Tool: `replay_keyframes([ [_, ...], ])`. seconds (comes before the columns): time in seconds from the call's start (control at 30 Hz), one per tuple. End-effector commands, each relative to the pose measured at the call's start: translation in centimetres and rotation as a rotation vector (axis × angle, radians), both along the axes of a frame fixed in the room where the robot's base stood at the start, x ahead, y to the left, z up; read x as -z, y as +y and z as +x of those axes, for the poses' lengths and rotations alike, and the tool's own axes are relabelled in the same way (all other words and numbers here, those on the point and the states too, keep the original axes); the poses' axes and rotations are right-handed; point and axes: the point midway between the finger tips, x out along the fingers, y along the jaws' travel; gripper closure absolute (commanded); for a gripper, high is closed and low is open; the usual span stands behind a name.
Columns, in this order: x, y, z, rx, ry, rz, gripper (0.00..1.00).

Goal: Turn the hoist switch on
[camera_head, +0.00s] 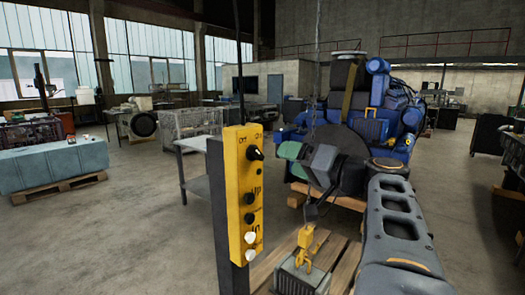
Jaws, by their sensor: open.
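The hoist switch is a black rotary knob (255,153) near the top of a yellow control box (241,195). Labels above it read off on the left and on at the right; I cannot tell clearly which one it points to. Black and white buttons sit below it on the same face. The box is fixed to a dark upright post (222,225). My gripper (310,180) is to the right of the box, open and apart from the knob. Its fingertips are small and dark and hard to make out.
A yellow hoist hook (304,242) hangs on a chain by a grey crate-like part (301,277) over a wooden pallet (340,262). A blue engine (375,120) stands behind my arm. A metal table (190,146) is behind the post.

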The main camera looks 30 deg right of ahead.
Motion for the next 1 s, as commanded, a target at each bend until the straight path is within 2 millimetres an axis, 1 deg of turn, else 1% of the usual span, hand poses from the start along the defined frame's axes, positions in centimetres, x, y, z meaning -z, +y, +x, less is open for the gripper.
replay_keyframes([
  [0.03, -0.2, 0.7, 1.0, -0.007, 0.002, 0.001, 0.26],
  [0.2, -0.2, 2.0, 3.9, -0.006, 0.004, 0.002, 0.26],
  [0.3, -0.2, 2.6, 5.4, -0.006, 0.004, 0.002, 0.26],
  [0.5, -0.1, 3.4, 7.4, -0.002, 0.002, 0.0, 0.26],
  [0.7, 0.0, 3.8, 8.2, 0.0, 0.003, 0.0, 0.26],
  [1.0, 0.0, 3.8, 8.3, 0.001, 0.002, 0.0, 0.26],
])
